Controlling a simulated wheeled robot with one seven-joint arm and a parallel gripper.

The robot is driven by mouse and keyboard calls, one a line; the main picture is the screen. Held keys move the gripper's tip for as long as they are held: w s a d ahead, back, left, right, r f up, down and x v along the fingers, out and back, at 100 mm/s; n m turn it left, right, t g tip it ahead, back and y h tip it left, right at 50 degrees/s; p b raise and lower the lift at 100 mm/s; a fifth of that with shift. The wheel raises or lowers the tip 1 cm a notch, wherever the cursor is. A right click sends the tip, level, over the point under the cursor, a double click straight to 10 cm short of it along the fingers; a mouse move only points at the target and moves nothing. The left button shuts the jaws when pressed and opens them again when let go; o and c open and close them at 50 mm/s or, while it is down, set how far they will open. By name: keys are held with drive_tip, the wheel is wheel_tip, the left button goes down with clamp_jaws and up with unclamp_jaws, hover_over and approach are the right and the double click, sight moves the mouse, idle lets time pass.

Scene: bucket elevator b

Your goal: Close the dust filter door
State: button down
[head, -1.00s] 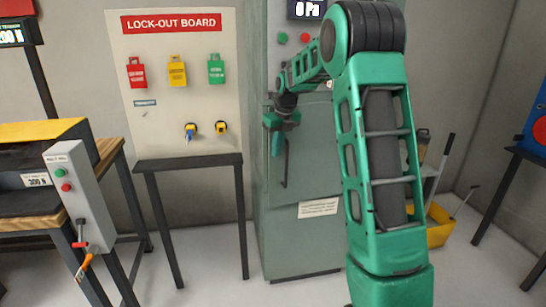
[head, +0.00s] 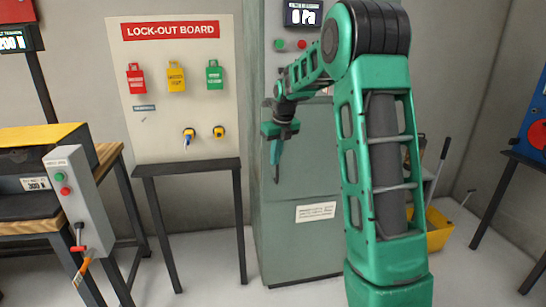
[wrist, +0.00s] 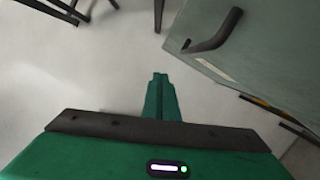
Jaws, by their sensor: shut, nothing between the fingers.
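The dust filter cabinet (head: 290,240) is tall and grey-green, at the centre of the head view. Its door (head: 313,165) is the flat front panel, partly covered by my arm. I cannot tell how far it stands open. My gripper (head: 276,178) is shut and empty, pointing down in front of the door's left part. The black door handle is not clear in the head view. In the wrist view, the handle (wrist: 215,32) stands out from the panel at upper right. My fingers (wrist: 158,76) are left of and below it there, apart from it.
A lock-out board (head: 178,90) hangs on the wall left of the cabinet, above a narrow dark table (head: 187,165). A workbench with a grey control box (head: 80,200) stands at far left. A yellow bucket (head: 438,230) is right of the cabinet. The floor before the cabinet looks clear.

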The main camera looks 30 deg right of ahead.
drive_tip(key=v, duration=0.9)
drive_tip(key=s+a+n, duration=0.2)
drive_tip(key=s+n, duration=0.6)
drive_tip(key=s, duration=0.3)
drive_tip(key=s+a+f+n+g, duration=0.1)
drive_tip(key=s+f+n, duration=0.2)
drive_tip(key=s+n, duration=0.4)
drive_tip(key=s+a+f+n+g, duration=0.1)
drive_tip(key=s+a+f+n, duration=0.1)
drive_tip(key=s+n, duration=0.5)
drive_tip(key=s+a+f+n, duration=0.2)
drive_tip(key=s+f+n, duration=0.3)
drive_tip(key=s, duration=1.2)
drive_tip(key=shift+a+n+g, duration=0.15)
drive_tip(key=shift+n+g, duration=0.25)
drive_tip(key=shift+n, duration=0.7)
